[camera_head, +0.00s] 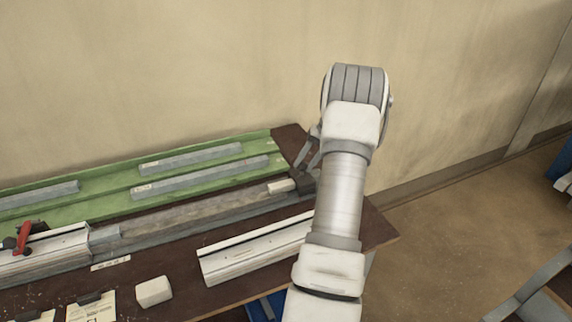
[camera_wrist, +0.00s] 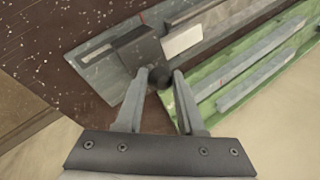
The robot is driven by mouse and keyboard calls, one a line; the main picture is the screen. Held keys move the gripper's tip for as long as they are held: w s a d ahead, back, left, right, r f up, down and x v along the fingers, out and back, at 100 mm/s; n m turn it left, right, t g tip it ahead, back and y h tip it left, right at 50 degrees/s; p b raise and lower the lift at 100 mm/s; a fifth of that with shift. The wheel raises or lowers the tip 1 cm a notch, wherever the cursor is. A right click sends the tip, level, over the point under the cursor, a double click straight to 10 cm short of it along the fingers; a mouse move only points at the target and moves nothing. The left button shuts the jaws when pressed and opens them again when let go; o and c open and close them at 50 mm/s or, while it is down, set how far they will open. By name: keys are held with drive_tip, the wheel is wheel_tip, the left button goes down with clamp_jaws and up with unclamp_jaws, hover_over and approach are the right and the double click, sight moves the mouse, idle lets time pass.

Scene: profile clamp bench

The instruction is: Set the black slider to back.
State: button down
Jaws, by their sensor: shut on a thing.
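The black slider (camera_wrist: 139,48) is a dark block on a grey metal rail (camera_wrist: 98,52), near the rail's end in the wrist view. A round black knob (camera_wrist: 158,78) stands out at its side. My gripper (camera_wrist: 159,82) is shut on this knob, with one finger on each side. In the head view the slider (camera_head: 299,190) shows partly as a dark shape near the right end of the long rail (camera_head: 190,214). My gripper (camera_head: 307,158) reaches down beside it there, and my arm hides part of this area.
A whitish block (camera_wrist: 182,40) sits on the rail beside the slider. A green tray (camera_head: 110,170) with grey bars lies along the wall. A white profile (camera_head: 250,252), a white block (camera_head: 154,291) and a red-handled clamp (camera_head: 22,238) are on the brown bench (camera_head: 190,270).

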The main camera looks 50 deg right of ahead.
drive_tip(key=shift+s+d+p, duration=0.15)
drive_tip(key=shift+s+d, duration=0.2)
drive_tip(key=shift+d, duration=0.45)
drive_tip(key=shift+s+d+p, duration=0.1)
drive_tip(key=shift+s+d, duration=0.2)
drive_tip(key=shift+d, duration=0.5)
drive_tip(key=shift+s+d+p, duration=0.15)
drive_tip(key=shift+s+d, duration=0.2)
drive_tip(key=shift+d, duration=0.45)
drive_tip(key=c, duration=0.5)
unclamp_jaws()
drive_tip(key=shift+d, duration=0.1)
drive_tip(key=p+v, duration=0.2)
drive_tip(key=v, duration=1.5)
drive_tip(key=shift+s+r, duration=0.1)
drive_tip(key=shift+r, duration=0.15)
